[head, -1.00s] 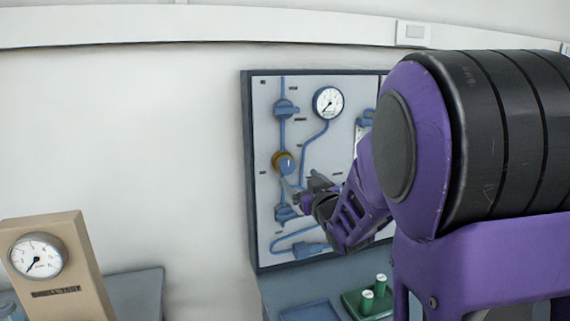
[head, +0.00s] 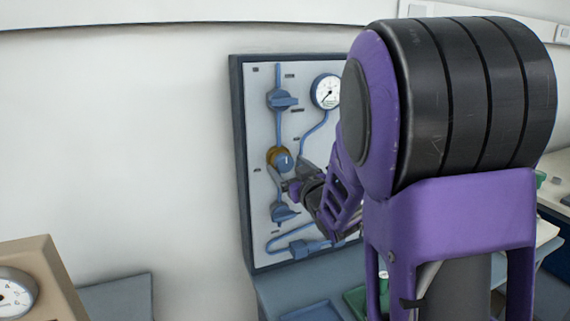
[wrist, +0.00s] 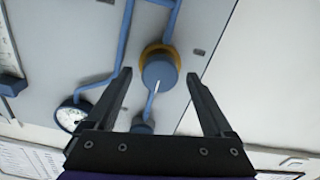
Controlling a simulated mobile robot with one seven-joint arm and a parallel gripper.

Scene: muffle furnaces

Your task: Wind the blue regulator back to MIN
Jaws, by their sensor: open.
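The blue regulator (head: 284,161) is a round blue knob with a white pointer line and a brass-coloured collar behind it, on the grey wall panel. It also shows in the wrist view (wrist: 159,72), beyond and between my two fingers, with the pointer line toward the lower part of that picture. My gripper (head: 287,187) is open and empty, just in front of the panel and slightly below the knob in the head view. In the wrist view my gripper (wrist: 160,80) has its fingers well apart on either side of the knob. I cannot tell whether they reach around it. The MIN mark is not readable.
A blue valve handle (head: 282,100) is above the regulator and another (head: 284,212) is below it, joined by blue pipe. A round gauge (head: 327,91) is at the panel's upper right. A tan gauge box (head: 45,270) stands at lower left. A green tray (head: 356,299) lies below.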

